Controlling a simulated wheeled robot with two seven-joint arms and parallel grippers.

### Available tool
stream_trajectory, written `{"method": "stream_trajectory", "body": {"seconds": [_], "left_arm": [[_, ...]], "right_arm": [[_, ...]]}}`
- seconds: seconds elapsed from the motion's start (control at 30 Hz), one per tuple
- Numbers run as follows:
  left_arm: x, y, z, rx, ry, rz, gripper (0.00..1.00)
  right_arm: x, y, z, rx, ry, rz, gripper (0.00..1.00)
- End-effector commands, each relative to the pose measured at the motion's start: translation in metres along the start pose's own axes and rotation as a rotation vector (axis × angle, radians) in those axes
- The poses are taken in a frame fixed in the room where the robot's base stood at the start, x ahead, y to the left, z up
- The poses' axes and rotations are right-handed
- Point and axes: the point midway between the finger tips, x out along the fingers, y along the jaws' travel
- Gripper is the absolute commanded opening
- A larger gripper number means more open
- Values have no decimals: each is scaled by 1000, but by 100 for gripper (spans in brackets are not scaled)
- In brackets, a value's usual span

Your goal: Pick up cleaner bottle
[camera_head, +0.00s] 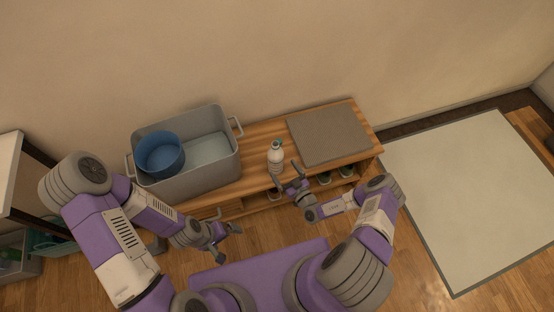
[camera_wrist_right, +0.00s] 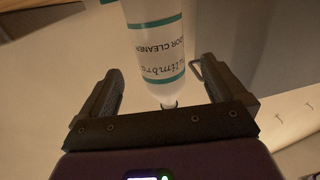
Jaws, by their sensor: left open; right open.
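The cleaner bottle (camera_head: 276,158), white with a green top and green bands, stands upright on the wooden bench, right of the grey tub. In the right wrist view the bottle (camera_wrist_right: 156,48) shows with its label upside down, between the lines of the two fingers. My right gripper (camera_head: 287,172) is open just in front of the bottle, its fingers pointing at it. Its open fingers also show in the right wrist view (camera_wrist_right: 162,75); whether they touch the bottle I cannot tell. My left gripper (camera_head: 228,240) is open and empty, low in front of the bench.
The wooden bench (camera_head: 262,133) stands against the wall. A grey tub (camera_head: 215,180) with a blue pot (camera_head: 160,154) in it fills its left end. A grey mat (camera_head: 328,134) lies on its right end. Several small items stand on the shelf below. A pale rug (camera_head: 470,200) covers the floor at right.

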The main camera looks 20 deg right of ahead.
Motion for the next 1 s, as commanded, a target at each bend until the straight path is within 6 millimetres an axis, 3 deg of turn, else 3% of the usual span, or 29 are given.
{"method": "stream_trajectory", "body": {"seconds": [0.5, 0.83, 0.87, 1.0], "left_arm": [[16, -6, -1, 0, 0, 0, 100], [17, -6, -1, 0, 0, 0, 100], [17, -6, -1, 0, 0, 0, 100], [17, -6, -1, 0, 0, 0, 100]], "right_arm": [[66, -1, -2, 18, 8, 7, 98], [75, 0, -3, 19, 7, 10, 98], [75, 0, -3, 19, 7, 10, 96], [75, 0, -3, 19, 7, 9, 75]]}}
